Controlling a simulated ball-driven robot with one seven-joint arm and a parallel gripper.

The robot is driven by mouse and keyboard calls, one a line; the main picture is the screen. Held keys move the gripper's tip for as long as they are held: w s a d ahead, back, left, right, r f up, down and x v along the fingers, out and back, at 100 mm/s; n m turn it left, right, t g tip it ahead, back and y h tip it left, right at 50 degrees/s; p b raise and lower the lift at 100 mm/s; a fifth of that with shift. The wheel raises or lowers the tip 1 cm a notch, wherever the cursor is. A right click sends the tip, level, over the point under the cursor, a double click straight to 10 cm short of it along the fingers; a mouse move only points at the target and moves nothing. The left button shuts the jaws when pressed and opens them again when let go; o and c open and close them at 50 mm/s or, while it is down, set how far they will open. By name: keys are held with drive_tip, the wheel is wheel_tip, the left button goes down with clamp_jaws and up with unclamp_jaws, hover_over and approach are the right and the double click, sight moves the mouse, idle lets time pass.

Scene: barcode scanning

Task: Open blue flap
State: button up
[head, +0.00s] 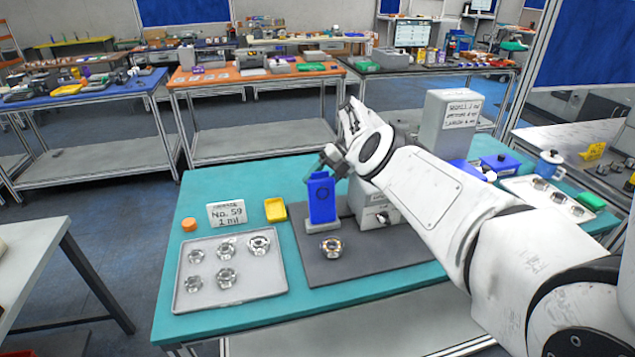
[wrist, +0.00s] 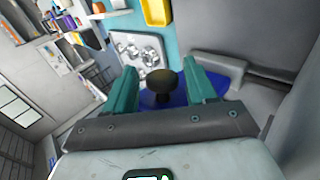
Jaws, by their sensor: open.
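The blue flap (head: 322,200) stands upright at the front left of the grey device (head: 377,208) on a dark mat. It also shows in the wrist view (wrist: 182,99), below and between my fingers. A round black knob (wrist: 162,82) stands on or in front of the blue part, between the fingers. My gripper (head: 327,160) is at the top edge of the flap. In the wrist view my gripper (wrist: 161,72) has its two teal fingers apart, one on each side of the knob. I cannot tell whether either finger touches it.
A metal nut (head: 331,247) lies on the mat in front of the flap. A grey tray (head: 232,299) with several nuts, a yellow bin (head: 276,210), an orange cap (head: 189,225) and a sign (head: 227,214) are to the left. A tall grey box (head: 446,125) stands behind my arm.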

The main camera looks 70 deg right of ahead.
drive_tip(key=b+v, duration=0.3)
drive_tip(key=v, duration=0.7)
drive_tip(key=shift+r, duration=0.2)
drive_tip(key=shift+s, duration=0.15)
